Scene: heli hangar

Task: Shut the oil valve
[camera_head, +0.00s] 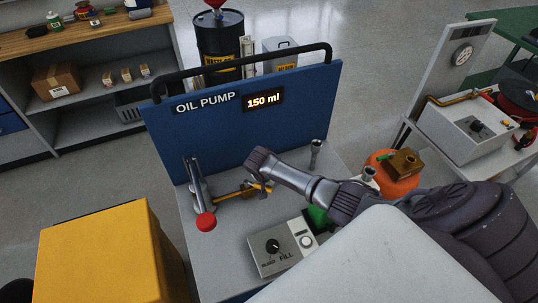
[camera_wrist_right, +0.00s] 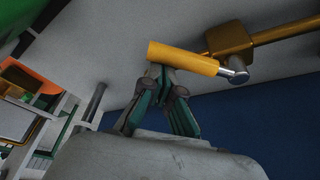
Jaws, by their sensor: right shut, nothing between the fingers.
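The oil pump's blue panel (camera_head: 245,125) reads "OIL PUMP" and "150 ml". In front of it is a brass valve (camera_head: 232,194) on a pipe. My left gripper is not in view.
A lever with a red ball (camera_head: 206,221) stands left of the valve. A grey control box with a knob (camera_head: 273,247) sits in front. A yellow box (camera_head: 100,255) is at the lower left. An orange container (camera_head: 392,178) stands to the right, behind my arm.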

